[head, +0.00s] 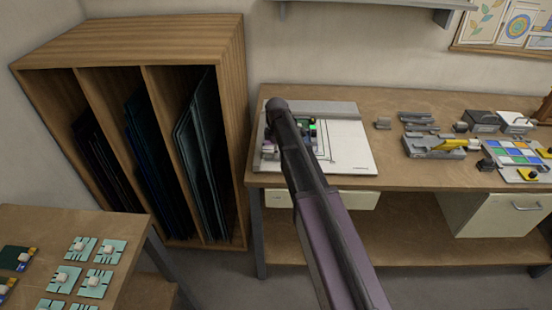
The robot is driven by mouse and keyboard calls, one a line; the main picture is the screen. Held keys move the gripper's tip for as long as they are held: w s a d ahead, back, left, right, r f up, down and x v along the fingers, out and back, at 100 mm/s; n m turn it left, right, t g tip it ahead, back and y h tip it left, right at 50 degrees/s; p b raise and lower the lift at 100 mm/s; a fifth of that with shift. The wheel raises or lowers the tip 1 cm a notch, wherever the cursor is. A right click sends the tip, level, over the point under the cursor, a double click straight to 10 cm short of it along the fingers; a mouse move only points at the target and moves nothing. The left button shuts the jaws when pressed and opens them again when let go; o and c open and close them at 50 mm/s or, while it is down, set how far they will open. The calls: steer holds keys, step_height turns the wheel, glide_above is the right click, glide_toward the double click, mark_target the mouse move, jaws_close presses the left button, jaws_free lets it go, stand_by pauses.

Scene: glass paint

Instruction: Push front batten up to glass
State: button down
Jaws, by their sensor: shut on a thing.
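A white work board (350,150) lies on the bench, with a grey strip along its back edge and dark lines marked on its face. Small glass pieces (312,128), green among them, show beside my arm on the board's left part. My gripper (271,142) is low over this left part, mostly hidden by my arm, and its fingertips are not clear. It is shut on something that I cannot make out. A small pale block (268,153) shows at the board's left front. I cannot tell the front batten apart, or whether it touches the glass.
A wooden rack (235,120) with dark sheets stands left of the bench (400,183). Grey tools and a yellow-handled tool (455,144) lie to the right, beside a tray of coloured squares (515,155). A side table (125,225) at lower left holds several teal pieces.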

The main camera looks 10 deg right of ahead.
steer(key=w, duration=0.3)
steer(key=shift+w+d, duration=0.2)
steer(key=shift+d, duration=0.1)
steer(key=shift+s, duration=0.1)
steer(key=shift+c, duration=2.4)
jaws_free()
steer(key=shift+s, duration=0.1)
